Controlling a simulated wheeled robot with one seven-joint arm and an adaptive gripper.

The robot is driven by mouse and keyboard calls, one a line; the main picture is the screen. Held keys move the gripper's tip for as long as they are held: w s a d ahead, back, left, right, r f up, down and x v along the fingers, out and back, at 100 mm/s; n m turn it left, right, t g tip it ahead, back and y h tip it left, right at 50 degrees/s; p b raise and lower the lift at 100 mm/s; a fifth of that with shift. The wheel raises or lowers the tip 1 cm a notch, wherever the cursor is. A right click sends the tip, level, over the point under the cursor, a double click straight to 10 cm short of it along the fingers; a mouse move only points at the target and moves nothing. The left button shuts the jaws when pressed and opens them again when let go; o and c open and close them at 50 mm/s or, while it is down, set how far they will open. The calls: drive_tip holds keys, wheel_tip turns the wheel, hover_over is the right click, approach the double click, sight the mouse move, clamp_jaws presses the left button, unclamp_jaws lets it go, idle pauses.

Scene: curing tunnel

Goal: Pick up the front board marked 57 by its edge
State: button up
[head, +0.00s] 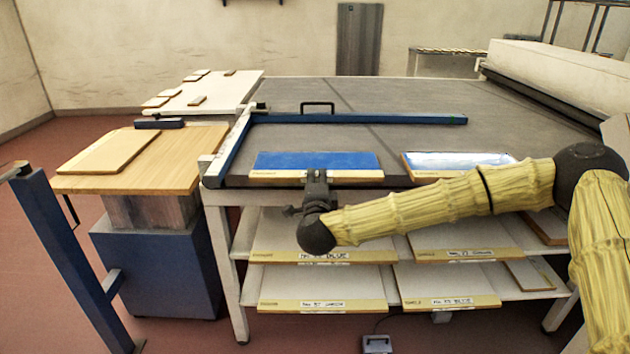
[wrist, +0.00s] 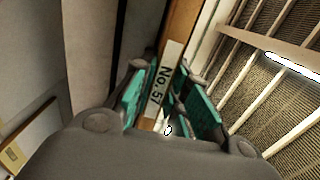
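The front board marked 57 (head: 270,161) lies on the near edge of the big grey table, with a blue top and a pale wooden front edge. In the wrist view its brown edge with the label "No. 57" (wrist: 163,82) runs between the teal finger pads. My gripper (head: 317,178) is at the middle of the board's front edge, hiding the label in the head view. It also shows in the wrist view (wrist: 168,100), with its fingers apart on either side of the edge. I cannot tell if either pad touches.
A second board (head: 455,160) with a blue and white top lies to the right, close to my arm. A blue bar (head: 360,118) with a handle spans the table behind. Shelves below hold several labelled boards (head: 322,290). A wooden side table (head: 165,160) stands left.

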clamp_jaws()
drive_tip(key=shift+r+p, duration=0.95)
drive_tip(key=shift+r, duration=0.7)
drive_tip(key=shift+f, duration=0.15)
